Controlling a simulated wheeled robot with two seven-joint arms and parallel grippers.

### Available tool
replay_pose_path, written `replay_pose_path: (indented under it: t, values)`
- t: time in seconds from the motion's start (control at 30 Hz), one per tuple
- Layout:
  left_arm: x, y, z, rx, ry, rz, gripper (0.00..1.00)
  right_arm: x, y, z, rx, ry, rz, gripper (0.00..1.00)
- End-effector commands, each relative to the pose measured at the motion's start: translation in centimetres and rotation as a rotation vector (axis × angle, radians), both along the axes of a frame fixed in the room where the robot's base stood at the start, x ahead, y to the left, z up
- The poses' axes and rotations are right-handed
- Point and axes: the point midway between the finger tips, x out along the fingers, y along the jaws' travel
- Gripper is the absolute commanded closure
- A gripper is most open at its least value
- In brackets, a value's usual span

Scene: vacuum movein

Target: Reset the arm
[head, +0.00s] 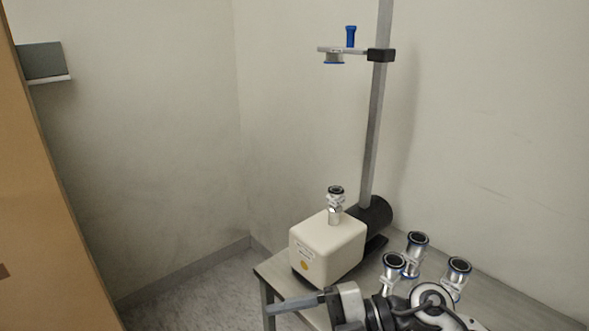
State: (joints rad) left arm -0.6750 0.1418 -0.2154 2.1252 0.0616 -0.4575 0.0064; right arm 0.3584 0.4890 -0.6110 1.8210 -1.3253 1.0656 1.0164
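My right arm (430,305) comes in at the lower right, bent, with its black and white wrist over the front of the bench. My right gripper (280,305) points left, in front of the bench's left front corner. Its grey fingers show as a single bar from this side, so I cannot tell whether they are apart. Nothing is visible at their tips. My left arm and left gripper are out of the picture.
A cream pump box (328,248) with a metal fitting (336,199) on top stands on the bench (276,268). Several blue-rimmed fittings (415,252) stand close behind my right arm. A pole (371,130) carries a holder with a blue-topped piece (350,37). The floor (200,290) at left is clear.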

Motion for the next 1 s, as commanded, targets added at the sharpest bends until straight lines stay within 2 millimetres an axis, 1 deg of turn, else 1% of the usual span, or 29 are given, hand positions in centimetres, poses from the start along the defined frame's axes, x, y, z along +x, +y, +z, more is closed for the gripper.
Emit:
replay_pose_path:
  t: [0.03,0.07,0.1,0.17,0.2,0.27,0.3,0.37,0.4,0.43,0.5,0.6,0.63,0.7,0.77,1.0]
  values:
    - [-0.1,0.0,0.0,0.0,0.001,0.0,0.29,-0.5,1.0,1.8,0.21,0.051,-0.102,0.29]
    - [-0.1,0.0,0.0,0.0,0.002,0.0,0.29,-0.1,0.9,2.8,0.32,0.077,-0.183,0.29]
    - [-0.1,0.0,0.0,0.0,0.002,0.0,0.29,0.6,0.3,3.8,0.448,0.122,-0.307,0.29]
    - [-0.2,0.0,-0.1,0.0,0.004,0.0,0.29,2.0,-1.6,4.0,0.591,0.208,-0.518,0.29]
    - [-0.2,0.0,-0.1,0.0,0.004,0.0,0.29,2.9,-3.3,3.3,0.656,0.28,-0.671,0.29]
    - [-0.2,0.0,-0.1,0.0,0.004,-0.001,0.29,3.7,-6.3,0.7,0.698,0.405,-0.909,0.29]
    - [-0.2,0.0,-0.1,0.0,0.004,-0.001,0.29,3.7,-8.2,-1.7,0.692,0.502,-1.063,0.29]
    - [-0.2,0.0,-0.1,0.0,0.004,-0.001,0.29,2.8,-10.5,-5.4,0.647,0.635,-1.244,0.29]
    - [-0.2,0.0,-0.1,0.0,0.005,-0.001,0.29,1.8,-11.6,-7.8,0.602,0.721,-1.339,0.29]
    - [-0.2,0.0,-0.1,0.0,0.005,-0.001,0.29,0.9,-12.2,-9.4,0.565,0.781,-1.397,0.29]
    - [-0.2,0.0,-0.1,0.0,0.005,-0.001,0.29,-1.4,-13.3,-12.6,0.478,0.907,-1.498,0.29]
    - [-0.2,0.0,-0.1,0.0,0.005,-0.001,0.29,-4.3,-13.9,-15.7,0.372,1.043,-1.577,0.29]
    - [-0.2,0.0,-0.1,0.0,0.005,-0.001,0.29,-5.0,-14.0,-16.3,0.348,1.073,-1.59,0.29]
    - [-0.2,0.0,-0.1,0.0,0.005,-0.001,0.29,-6.2,-14.1,-17.2,0.306,1.121,-1.609,0.29]
    - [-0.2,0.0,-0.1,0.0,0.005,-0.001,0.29,-6.8,-14.1,-17.7,0.286,1.146,-1.616,0.29]
    - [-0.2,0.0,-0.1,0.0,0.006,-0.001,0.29,-7.0,-14.1,-17.8,0.278,1.155,-1.617,0.29]
